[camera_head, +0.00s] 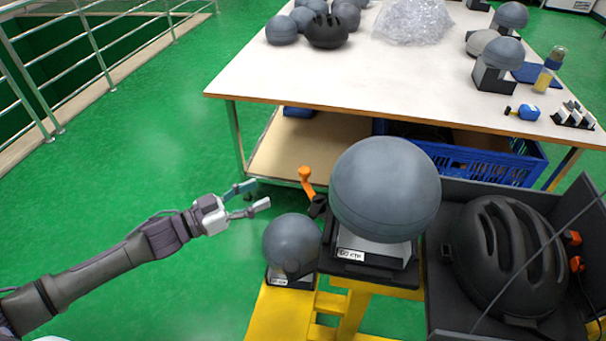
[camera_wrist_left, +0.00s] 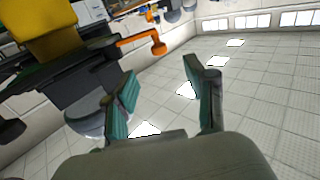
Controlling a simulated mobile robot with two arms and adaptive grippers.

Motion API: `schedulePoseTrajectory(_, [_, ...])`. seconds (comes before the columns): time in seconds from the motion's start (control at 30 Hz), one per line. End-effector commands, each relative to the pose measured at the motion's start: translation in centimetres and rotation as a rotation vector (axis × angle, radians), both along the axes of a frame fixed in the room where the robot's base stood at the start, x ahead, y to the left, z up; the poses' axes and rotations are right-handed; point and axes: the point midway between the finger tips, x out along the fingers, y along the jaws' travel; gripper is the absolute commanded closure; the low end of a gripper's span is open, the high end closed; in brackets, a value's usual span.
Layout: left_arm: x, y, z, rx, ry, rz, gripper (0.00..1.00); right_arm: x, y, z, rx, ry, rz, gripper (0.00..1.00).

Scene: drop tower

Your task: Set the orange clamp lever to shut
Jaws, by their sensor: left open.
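The orange clamp lever (camera_head: 306,183) stands up from a small black mount at the left side of the large grey headform. In the left wrist view the lever (camera_wrist_left: 140,41) sticks out sideways from a dark block, beyond my fingertips. My left gripper (camera_head: 262,194) is open and empty, left of the lever and apart from it. The open fingers also show in the left wrist view (camera_wrist_left: 160,70), with nothing between them. My right gripper is not in view.
A large grey headform (camera_head: 385,190) and a smaller one (camera_head: 291,244) sit on a yellow stand (camera_head: 283,312) beside the lever. A dark box (camera_head: 432,296) with a black helmet (camera_head: 507,255) is at right. The white table (camera_head: 330,70) stands behind. Green floor is free at left.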

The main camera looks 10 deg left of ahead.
Motion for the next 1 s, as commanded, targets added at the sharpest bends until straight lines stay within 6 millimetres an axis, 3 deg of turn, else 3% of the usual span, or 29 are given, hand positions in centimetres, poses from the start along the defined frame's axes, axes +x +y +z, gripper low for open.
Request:
schedulePoseTrajectory(0.6, [8.0,-8.0,0.3,-0.002,-0.002,-0.001,0.45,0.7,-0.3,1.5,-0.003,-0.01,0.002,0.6])
schedulePoseTrajectory(1.0, [9.5,-9.5,0.1,-0.001,0.001,-0.001,0.45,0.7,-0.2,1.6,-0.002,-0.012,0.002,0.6])
